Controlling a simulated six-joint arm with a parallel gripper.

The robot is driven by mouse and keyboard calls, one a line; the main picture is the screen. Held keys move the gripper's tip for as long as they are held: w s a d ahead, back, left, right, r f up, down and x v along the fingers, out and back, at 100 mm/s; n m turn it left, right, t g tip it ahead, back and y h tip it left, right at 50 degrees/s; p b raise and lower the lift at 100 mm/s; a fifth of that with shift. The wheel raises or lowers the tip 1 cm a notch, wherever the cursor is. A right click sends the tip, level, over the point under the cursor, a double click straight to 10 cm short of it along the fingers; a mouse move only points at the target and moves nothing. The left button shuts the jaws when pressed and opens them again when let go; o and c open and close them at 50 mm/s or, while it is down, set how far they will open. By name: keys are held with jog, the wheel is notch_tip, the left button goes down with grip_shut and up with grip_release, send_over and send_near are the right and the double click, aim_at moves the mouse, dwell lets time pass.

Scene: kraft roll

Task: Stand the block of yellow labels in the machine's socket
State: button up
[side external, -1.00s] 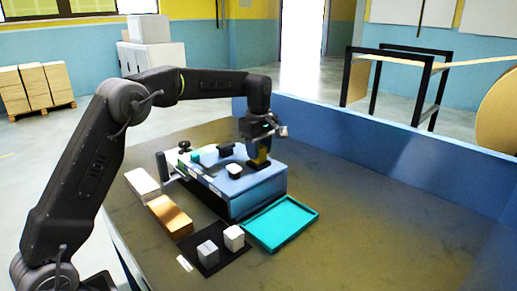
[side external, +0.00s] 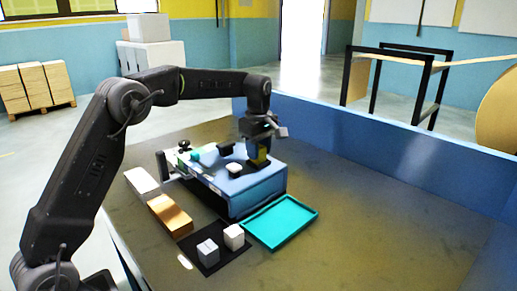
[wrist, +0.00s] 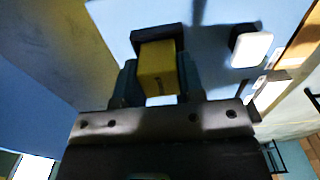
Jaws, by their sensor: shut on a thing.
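My gripper (side external: 258,146) is shut on the block of yellow labels (side external: 258,156) above the right end of the blue machine's top (side external: 232,183). In the wrist view the yellow block (wrist: 158,68) sits between my two dark fingers (wrist: 160,85). A dark bracket-like rim, apparently the socket (wrist: 150,36), shows right beside the block's far end. The block looks upright in the side view. Its lower end is hard to make out, so I cannot tell whether it is inside the socket or just over it.
A white knob (side external: 234,168), a black part (side external: 226,149) and a teal part (side external: 195,155) are on the machine. A teal tray (side external: 308,212) lies in front. A black mat (side external: 222,257) carries two pale blocks. A brown block (side external: 168,212) and white block (side external: 142,181) lie left. The table's right is clear.

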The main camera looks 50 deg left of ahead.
jog(key=shift+f, duration=0.5)
dwell(0.4)
jog(key=o, duration=1)
notch_tip(320, 180, up, 12)
jog(key=s+d+r+m+t, duration=0.1)
jog(key=s+d+r+m, duration=0.25)
jog(key=s+r, duration=0.2)
jog(key=s+d+f+m+t, duration=0.2)
jog(key=s+m, duration=0.3)
jog(key=s, duration=0.4)
jog(key=s+d+f+m+t, duration=0.15)
jog(key=s+m, duration=0.25)
jog(key=s, duration=0.5)
jog(key=s+d+f+m+t, duration=0.1)
jog(key=s+f+m, duration=0.4)
jog(key=s+f, duration=0.4)
jog(key=shift+d+f, duration=0.25)
jog(key=shift+d, duration=0.15)
